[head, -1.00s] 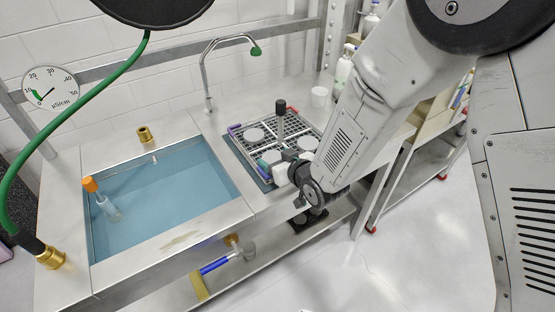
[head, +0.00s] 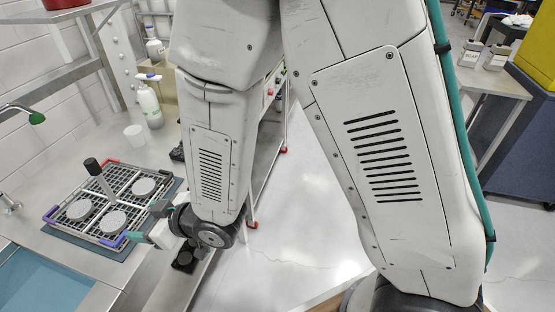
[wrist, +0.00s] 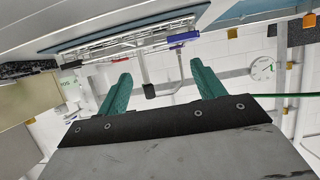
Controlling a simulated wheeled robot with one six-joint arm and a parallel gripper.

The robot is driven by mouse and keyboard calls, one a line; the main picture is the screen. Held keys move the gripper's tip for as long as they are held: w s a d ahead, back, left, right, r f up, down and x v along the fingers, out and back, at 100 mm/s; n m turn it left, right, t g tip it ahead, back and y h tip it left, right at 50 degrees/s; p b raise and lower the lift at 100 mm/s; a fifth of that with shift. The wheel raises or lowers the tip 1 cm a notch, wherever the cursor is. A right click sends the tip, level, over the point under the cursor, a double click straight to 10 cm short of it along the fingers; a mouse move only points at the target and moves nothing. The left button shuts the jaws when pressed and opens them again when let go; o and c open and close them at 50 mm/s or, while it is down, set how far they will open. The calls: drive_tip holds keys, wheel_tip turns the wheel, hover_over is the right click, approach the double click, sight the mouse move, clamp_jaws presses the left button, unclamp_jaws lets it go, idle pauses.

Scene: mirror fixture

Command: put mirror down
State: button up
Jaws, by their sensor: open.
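The fixture (head: 62,222) is a square metal grid with coloured corner clips on a dark mat. It also shows upside down at the top of the wrist view (wrist: 115,45). Three round grey discs, which look like the mirrors, lie in it: one at the right (head: 144,186), one at the left (head: 80,209), one at the front (head: 113,221). A post with a black knob (head: 92,165) stands up from it. My gripper (head: 145,222) is beside its front right edge. In the wrist view the teal fingers (wrist: 160,75) are apart with nothing between them.
A blue-lined sink (head: 40,285) is at the front left, with a green-tipped faucet (head: 36,118) above. A white cup (head: 134,137) and a spray bottle (head: 149,105) stand behind the fixture. A dial gauge (wrist: 262,68) shows in the wrist view.

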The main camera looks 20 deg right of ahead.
drive_tip(key=d+r+m+g+h, duration=0.1)
drive_tip(key=d+r+m+h, duration=0.4)
drive_tip(key=d, duration=0.7)
drive_tip(key=d+r+m+g+h, duration=0.1)
drive_tip(key=d+r+h, duration=0.2)
drive_tip(key=d+r, duration=0.6)
drive_tip(key=s+d+r+m+g+h, duration=0.1)
drive_tip(key=s+d+r+m+g, duration=0.1)
drive_tip(key=s+d, duration=0.5)
drive_tip(key=s+d+r+m+g+h, duration=0.1)
drive_tip(key=s+d+r+g, duration=0.2)
drive_tip(key=s+d, duration=0.4)
drive_tip(key=s, duration=0.5)
drive_tip(key=shift+s+d+r+m+g, duration=0.2)
drive_tip(key=shift+d+r+m+g, duration=0.1)
drive_tip(key=shift+m, duration=0.1)
drive_tip(key=shift+w, duration=0.1)
drive_tip(key=shift+c, duration=0.3)
